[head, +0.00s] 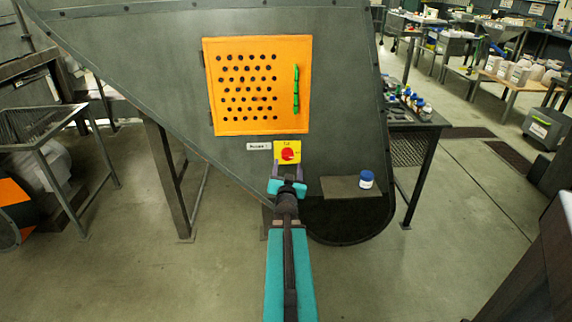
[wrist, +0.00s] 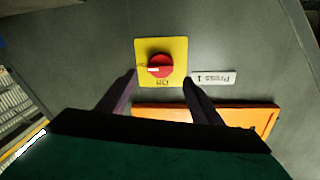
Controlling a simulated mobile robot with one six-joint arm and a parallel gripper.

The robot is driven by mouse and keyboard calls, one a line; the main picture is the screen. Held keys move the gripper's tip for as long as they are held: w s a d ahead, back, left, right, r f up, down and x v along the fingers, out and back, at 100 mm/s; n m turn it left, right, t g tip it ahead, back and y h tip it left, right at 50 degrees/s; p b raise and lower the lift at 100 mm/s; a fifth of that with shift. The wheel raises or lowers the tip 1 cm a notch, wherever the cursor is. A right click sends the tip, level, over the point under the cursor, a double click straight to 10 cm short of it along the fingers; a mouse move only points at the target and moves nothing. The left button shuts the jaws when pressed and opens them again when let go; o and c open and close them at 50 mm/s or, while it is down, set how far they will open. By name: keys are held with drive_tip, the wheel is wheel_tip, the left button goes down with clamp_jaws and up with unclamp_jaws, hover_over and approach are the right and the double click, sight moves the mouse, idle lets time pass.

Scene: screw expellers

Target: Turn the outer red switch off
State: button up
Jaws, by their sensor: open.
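The red rotary switch (head: 288,155) sits on a yellow square plate (head: 281,146) on the grey machine wall, below the orange panel. In the wrist view the red switch (wrist: 160,66) is on its yellow plate (wrist: 177,48), with a light pointer mark on the knob pointing left in that picture. My gripper (head: 288,172) is just below the switch in the head view. In the wrist view my gripper (wrist: 160,82) has its two fingers spread apart, with the knob between and beyond the tips. I see no contact with the knob.
An orange perforated door (head: 230,125) with a green handle (head: 296,90) is above the switch. A white "Press 1" label (head: 259,146) is beside the plate. A white jar with a blue lid (head: 366,180) stands on a ledge at right.

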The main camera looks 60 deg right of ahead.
sight(288, 157)
drive_tip(key=shift+w+d+f+b, duration=0.2)
drive_tip(key=shift+d+b, duration=0.15)
drive_tip(key=shift+b, duration=0.5)
drive_tip(key=shift+w+d+r+b, duration=0.1)
drive_tip(key=shift+d+b, duration=0.05)
drive_tip(key=shift+b, duration=0.35)
drive_tip(key=shift+w+d+r, duration=0.15)
drive_tip(key=shift+w+d, duration=0.05)
drive_tip(key=shift+d, duration=0.15)
drive_tip(key=shift+x, duration=2.4)
